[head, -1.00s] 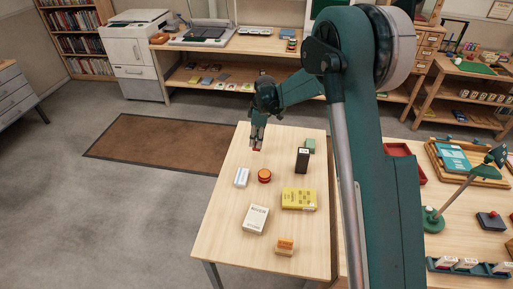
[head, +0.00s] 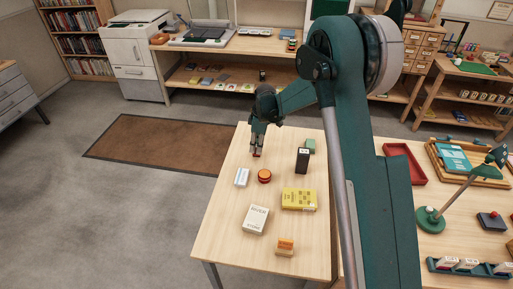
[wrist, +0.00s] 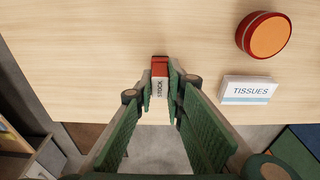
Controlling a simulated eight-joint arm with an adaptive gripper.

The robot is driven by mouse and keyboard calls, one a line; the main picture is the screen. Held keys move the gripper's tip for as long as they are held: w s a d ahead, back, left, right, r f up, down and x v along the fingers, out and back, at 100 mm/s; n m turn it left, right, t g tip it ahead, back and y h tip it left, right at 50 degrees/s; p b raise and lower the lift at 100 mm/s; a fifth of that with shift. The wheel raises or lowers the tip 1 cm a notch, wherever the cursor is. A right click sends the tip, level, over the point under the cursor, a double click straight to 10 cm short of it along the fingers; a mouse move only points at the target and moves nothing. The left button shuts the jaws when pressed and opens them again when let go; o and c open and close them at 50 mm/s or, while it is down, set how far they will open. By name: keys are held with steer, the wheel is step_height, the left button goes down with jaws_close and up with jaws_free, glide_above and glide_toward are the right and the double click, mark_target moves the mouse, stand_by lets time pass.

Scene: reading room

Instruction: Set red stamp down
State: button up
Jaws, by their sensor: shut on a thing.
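The red stamp (wrist: 160,68) shows between my fingertips in the wrist view, a small block with a red end and a pale label that seems to read "STOCK". My gripper (wrist: 161,88) is shut on it. In the head view my gripper (head: 257,154) points down at the far left part of the wooden table (head: 222,222), with a bit of red (head: 256,156) at its tips. The stamp is at or close to the tabletop; I cannot tell whether it touches.
An orange-topped red round tin (head: 264,176) and a white tissues pack (head: 241,177) lie nearby. The table's left edge is close.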

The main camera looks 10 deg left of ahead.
steer(key=shift+f, duration=0.15)
steer(key=o, duration=0.9)
steer(key=r, duration=0.4)
steer(key=d+r, duration=0.1)
steer(key=r, duration=0.3)
steer(key=r+p, duration=0.1)
steer(key=r, duration=0.3)
steer(key=shift+d+r, duration=0.1)
steer(key=shift+d, duration=0.1)
